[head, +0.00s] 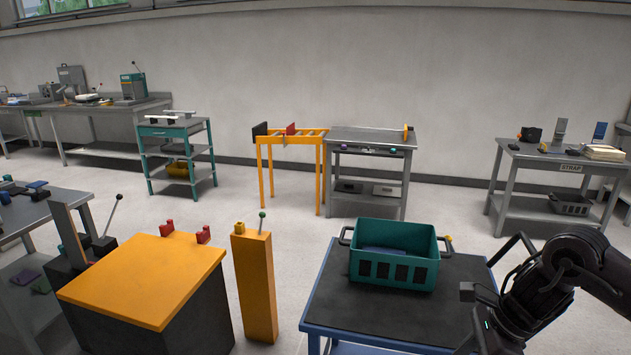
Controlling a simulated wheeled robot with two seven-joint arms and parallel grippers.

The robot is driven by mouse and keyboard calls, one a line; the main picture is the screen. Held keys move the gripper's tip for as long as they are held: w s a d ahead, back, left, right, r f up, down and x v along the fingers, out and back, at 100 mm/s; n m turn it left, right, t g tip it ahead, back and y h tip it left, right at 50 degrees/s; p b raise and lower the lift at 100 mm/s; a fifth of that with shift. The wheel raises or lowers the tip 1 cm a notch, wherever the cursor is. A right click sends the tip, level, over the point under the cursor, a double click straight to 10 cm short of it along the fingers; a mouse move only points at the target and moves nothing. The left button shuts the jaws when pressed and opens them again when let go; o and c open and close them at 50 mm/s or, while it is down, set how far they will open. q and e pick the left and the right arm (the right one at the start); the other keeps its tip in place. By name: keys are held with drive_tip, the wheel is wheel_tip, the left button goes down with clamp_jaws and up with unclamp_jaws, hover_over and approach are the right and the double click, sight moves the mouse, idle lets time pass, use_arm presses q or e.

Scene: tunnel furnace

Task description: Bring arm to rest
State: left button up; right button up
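My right arm comes in from the right edge, black and bent, in front of the right side of a blue-framed table with a black top (340,307). The end of this arm, with my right gripper (478,297), is low at the table's right side. The fingers are small and partly hidden by the arm, so I cannot tell whether they are open or shut. No held object shows there. My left arm and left gripper are out of view.
A teal crate (392,270) with dark handles stands on the black-topped table, left of my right arm. A yellow post (254,285) with a green-knobbed lever and a yellow-topped block (145,280) stand at left. Pale floor is open behind.

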drive_tip(key=w+a+f+m+t+y, duration=0.35)
drive_tip(key=w+a+f+m, duration=0.55)
drive_tip(key=f+m, duration=0.3)
wheel_tip(320, 180, down, 17)
drive_tip(key=s+m+t, duration=0.1)
drive_tip(key=m+t, duration=0.1)
drive_tip(key=m, duration=1.2)
drive_tip(key=s+d+f+m+h, duration=0.2)
drive_tip(key=s+f+m, duration=0.4)
drive_tip(key=s+f, duration=0.25)
drive_tip(key=s+d+f+m+h, duration=0.2)
drive_tip(key=s+f+m+h, duration=0.1)
drive_tip(key=s+f+m, duration=0.6)
drive_tip(key=s+f+m+g+h, duration=0.1)
drive_tip(key=s+f+m, duration=0.3)
drive_tip(key=s, duration=1)
drive_tip(key=s+d+f+m+g+h+p, duration=0.1)
drive_tip(key=s+f+m+g, duration=0.2)
drive_tip(key=s+f, duration=0.4)
drive_tip(key=s+g, duration=0.1)
drive_tip(key=s, duration=0.7)
drive_tip(key=shift+d+m+h, duration=0.25)
drive_tip(key=shift+m+h, duration=0.1)
drive_tip(key=shift+m, duration=0.05)
